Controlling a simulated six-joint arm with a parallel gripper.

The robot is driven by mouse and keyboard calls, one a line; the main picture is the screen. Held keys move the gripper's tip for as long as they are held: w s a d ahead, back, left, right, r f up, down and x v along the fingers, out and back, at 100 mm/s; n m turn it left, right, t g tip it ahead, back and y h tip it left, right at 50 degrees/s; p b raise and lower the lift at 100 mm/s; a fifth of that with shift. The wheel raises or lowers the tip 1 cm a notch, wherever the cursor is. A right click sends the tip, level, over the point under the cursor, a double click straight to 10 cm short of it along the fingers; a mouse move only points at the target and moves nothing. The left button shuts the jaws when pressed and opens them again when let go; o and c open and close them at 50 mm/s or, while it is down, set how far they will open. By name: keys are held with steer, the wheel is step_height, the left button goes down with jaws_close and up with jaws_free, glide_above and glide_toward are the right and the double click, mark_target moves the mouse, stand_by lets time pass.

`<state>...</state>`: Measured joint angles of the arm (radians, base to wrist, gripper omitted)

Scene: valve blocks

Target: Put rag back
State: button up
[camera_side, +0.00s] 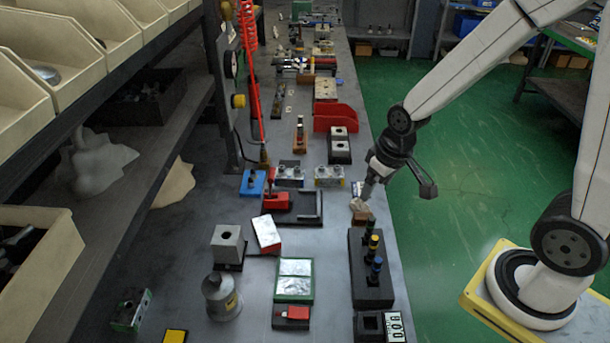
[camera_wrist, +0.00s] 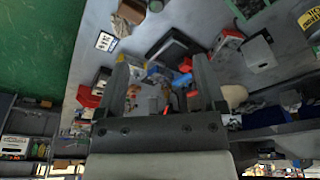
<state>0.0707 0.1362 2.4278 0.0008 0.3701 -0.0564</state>
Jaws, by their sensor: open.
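A crumpled pale beige rag (camera_side: 358,204) lies at the right edge of the bench, beside a small brown block (camera_side: 361,217). It also shows near the top of the wrist view (camera_wrist: 120,26), between a white card (camera_wrist: 105,41) and the brown block (camera_wrist: 132,11). My gripper (camera_side: 367,191) points down just above and slightly right of the rag in the side view. Its two fingers (camera_wrist: 160,62) stand wide apart in the wrist view with nothing held between them. The rag lies outside the finger gap there.
A black block with colour-banded pegs (camera_side: 371,283) stands in front of the rag. A red bin (camera_side: 338,118) sits farther back on the bench. Red and blue fixtures crowd the bench to the left. The green floor (camera_side: 460,150) is open at right.

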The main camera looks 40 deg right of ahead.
steer(key=s, duration=0.1)
steer(key=s+a, duration=0.2)
steer(key=shift+s+a+r, duration=0.1)
steer(key=shift+s+r, duration=0.25)
steer(key=shift+r, duration=0.05)
